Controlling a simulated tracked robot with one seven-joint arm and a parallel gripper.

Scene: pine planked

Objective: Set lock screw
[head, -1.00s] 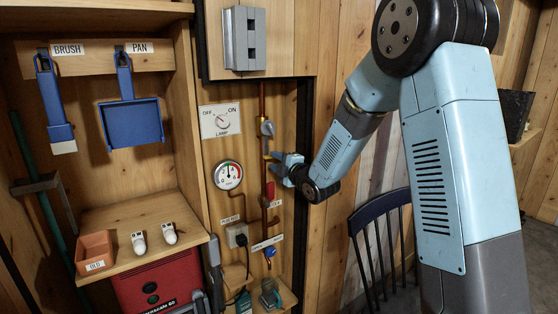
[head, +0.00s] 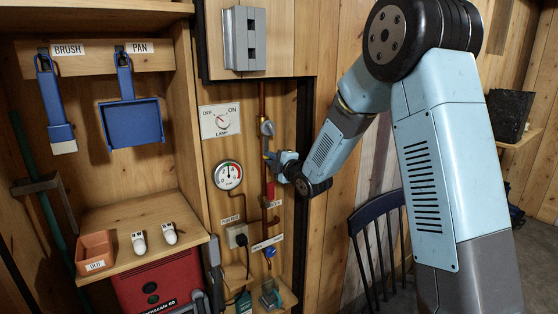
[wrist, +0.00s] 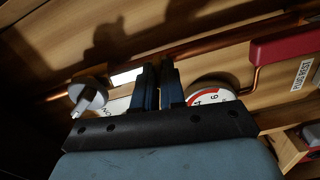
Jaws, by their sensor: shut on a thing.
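My gripper (head: 272,157) is at the copper pipe (head: 262,100) on the wooden panel, between the grey round knob (head: 267,127) and the red handle (head: 270,191). In the wrist view its two dark fingers (wrist: 158,72) are close together, with a narrow gap, and reach to the pipe. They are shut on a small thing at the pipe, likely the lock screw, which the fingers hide. The grey knob (wrist: 88,97) shows left of the fingers in the wrist view, and the red handle (wrist: 290,48) at the upper right.
A pressure gauge (head: 228,175) is close left of the pipe, with the lamp switch (head: 220,121) above it. A plug (head: 237,237) and a blue knob (head: 269,253) sit lower. A grey box (head: 244,38) is above. A dark chair (head: 380,220) stands right of the panel.

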